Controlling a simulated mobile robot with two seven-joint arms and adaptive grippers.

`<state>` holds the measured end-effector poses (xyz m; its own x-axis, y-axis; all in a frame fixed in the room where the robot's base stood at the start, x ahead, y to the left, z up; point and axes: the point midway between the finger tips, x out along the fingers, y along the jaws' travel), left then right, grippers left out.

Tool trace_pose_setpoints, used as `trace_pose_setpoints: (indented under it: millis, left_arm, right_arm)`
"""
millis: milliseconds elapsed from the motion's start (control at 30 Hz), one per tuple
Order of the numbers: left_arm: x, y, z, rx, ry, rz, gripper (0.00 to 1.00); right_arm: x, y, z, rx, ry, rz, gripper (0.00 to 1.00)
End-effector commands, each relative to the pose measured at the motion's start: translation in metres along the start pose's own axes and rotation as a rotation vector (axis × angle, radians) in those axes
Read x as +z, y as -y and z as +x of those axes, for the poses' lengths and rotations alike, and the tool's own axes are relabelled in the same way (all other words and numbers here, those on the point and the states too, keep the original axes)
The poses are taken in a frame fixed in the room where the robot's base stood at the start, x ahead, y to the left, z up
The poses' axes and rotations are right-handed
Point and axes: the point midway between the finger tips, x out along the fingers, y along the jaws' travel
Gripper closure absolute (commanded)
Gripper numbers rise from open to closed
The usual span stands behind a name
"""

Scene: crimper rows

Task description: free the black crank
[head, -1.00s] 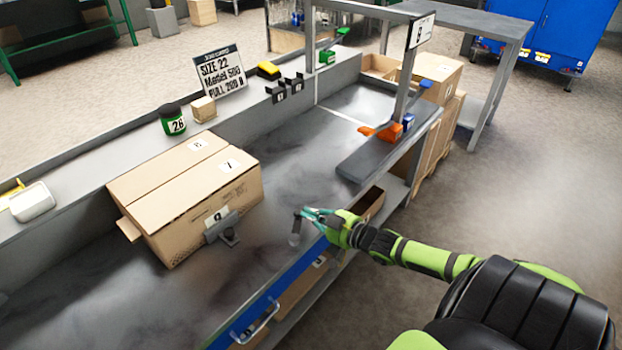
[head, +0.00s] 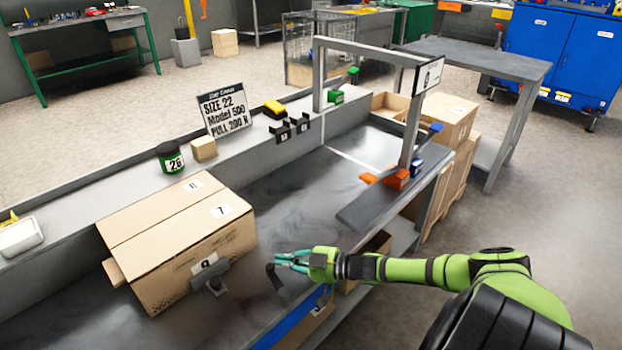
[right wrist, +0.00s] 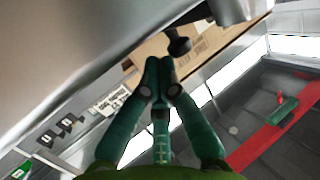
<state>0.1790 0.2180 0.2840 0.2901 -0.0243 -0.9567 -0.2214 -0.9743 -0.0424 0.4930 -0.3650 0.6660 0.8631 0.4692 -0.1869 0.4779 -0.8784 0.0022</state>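A dark crank-like bar (head: 272,278) stands over the bench just left of my right gripper's tips in the head view. In the right wrist view a black knob on a short stem (right wrist: 180,43) sits just beyond the fingertips, under a grey part; it appears to be the black crank. My right gripper (head: 279,261) has teal fingers, also in the right wrist view (right wrist: 159,63). Its fingertips are together with nothing seen between them, close to the knob; I cannot tell whether they touch it. My left gripper is not in view.
A cardboard box (head: 170,245) stands on the bench to the left, with a grey clamp-like piece (head: 209,278) at its front. A grey frame (head: 408,135) and an orange block (head: 397,178) stand to the right. The bench middle (head: 320,200) is clear.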

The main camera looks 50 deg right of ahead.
Motion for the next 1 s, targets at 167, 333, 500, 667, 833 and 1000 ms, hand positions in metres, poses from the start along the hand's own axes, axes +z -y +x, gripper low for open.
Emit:
trace_pose_setpoints:
  millis: [167, 333, 500, 667, 833, 1000]
  left_arm:
    - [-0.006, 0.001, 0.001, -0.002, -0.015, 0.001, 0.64]
    - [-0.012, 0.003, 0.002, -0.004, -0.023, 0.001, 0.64]
    - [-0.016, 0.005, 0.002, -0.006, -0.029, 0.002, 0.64]
    - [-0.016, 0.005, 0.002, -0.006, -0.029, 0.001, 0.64]
    - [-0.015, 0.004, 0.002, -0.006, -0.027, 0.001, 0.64]
    - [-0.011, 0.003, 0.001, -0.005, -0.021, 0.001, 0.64]
  right_arm:
    - [0.000, 0.008, 0.007, 0.004, -0.002, 0.006, 1.00]
    - [-0.001, 0.010, 0.011, 0.006, -0.001, 0.006, 1.00]
    - [-0.002, 0.011, 0.013, 0.007, -0.001, 0.006, 1.00]
    - [-0.002, 0.011, 0.013, 0.007, -0.001, 0.006, 1.00]
    - [-0.002, 0.011, 0.013, 0.007, -0.001, 0.006, 1.00]
    - [-0.002, 0.011, 0.013, 0.008, -0.001, 0.006, 1.00]
